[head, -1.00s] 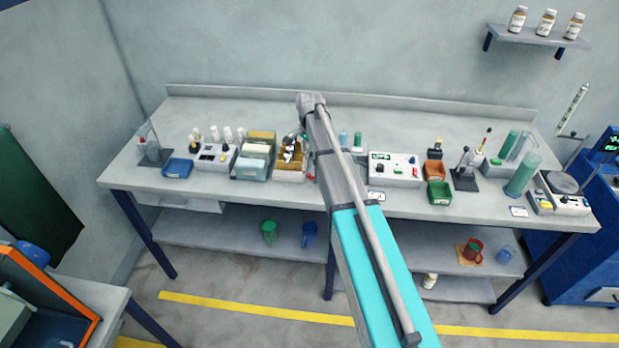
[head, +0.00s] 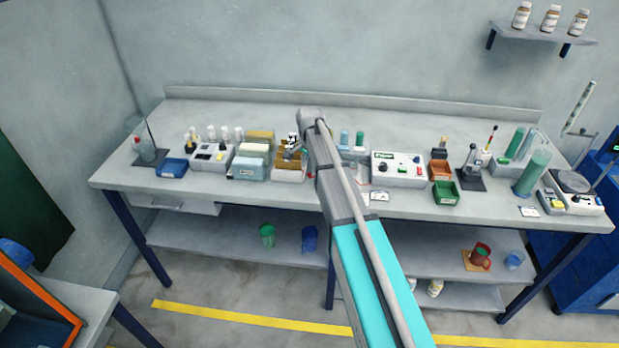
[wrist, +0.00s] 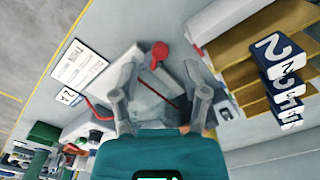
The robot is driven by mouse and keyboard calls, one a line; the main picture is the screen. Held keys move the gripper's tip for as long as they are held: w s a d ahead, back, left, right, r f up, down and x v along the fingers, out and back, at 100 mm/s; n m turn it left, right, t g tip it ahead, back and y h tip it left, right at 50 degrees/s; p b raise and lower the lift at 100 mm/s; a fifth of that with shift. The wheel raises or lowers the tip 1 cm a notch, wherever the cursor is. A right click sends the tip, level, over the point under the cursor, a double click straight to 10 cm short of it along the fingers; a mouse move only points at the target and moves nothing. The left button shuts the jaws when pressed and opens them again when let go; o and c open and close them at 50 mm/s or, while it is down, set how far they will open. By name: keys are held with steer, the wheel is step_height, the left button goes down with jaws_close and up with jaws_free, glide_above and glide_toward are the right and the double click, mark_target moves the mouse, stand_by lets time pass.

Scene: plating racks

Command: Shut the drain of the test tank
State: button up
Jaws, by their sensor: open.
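In the wrist view, my gripper (wrist: 160,98) is open, its two grey fingers spread over the bench. A red round knob (wrist: 160,49) on a short stem shows just beyond the gap between the fingers. It sits by a pale grey, angular body (wrist: 152,84), which looks like the test tank; the fingers hide part of it. I cannot tell whether the knob is the drain's handle or how the drain stands. A thin red line or lever (wrist: 97,110) shows beside the left finger. In the head view my arm hides most of this spot.
A rack with yellowish dividers and numbered dark blocks (wrist: 283,58) stands close on the right in the wrist view. A printed card (wrist: 78,62) lies to the left. In the head view, a white instrument box (head: 398,168) and a green bin (head: 445,193) stand right of my arm.

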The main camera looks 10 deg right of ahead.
mark_target(309, 173)
steer(key=shift+f+b, duration=1.4)
steer(key=shift+f, duration=0.3)
jaws_close()
